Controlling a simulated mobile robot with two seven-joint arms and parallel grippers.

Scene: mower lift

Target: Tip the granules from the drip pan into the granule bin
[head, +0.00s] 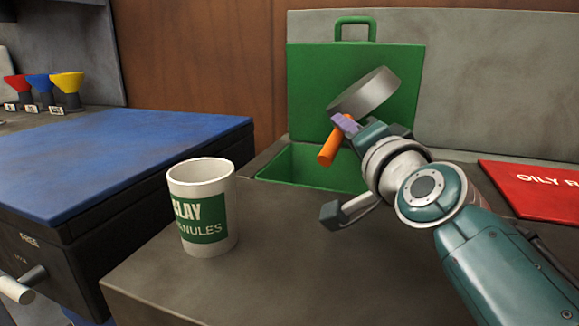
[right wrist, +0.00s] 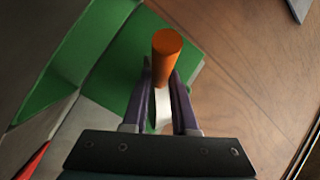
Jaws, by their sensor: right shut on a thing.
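The drip pan (head: 365,93), a round grey metal pan with an orange handle (head: 328,149), is held up steeply tilted above the granule bin (head: 310,168). The bin is a green opening sunk in the counter, with its green lid (head: 305,95) standing open behind it. My right gripper (head: 345,124) is shut on the pan at its handle; the right wrist view shows the purple fingers (right wrist: 163,100) on either side, below the orange handle (right wrist: 166,57). No granules can be made out; the pan's inside is hidden. My left gripper is not in view.
A white cup labelled clay granules (head: 203,205) stands on the grey counter left of the bin. A blue-topped bench (head: 120,150) lies further left, with coloured funnels (head: 67,88) behind it. A red oily-labelled lid (head: 535,188) lies at right.

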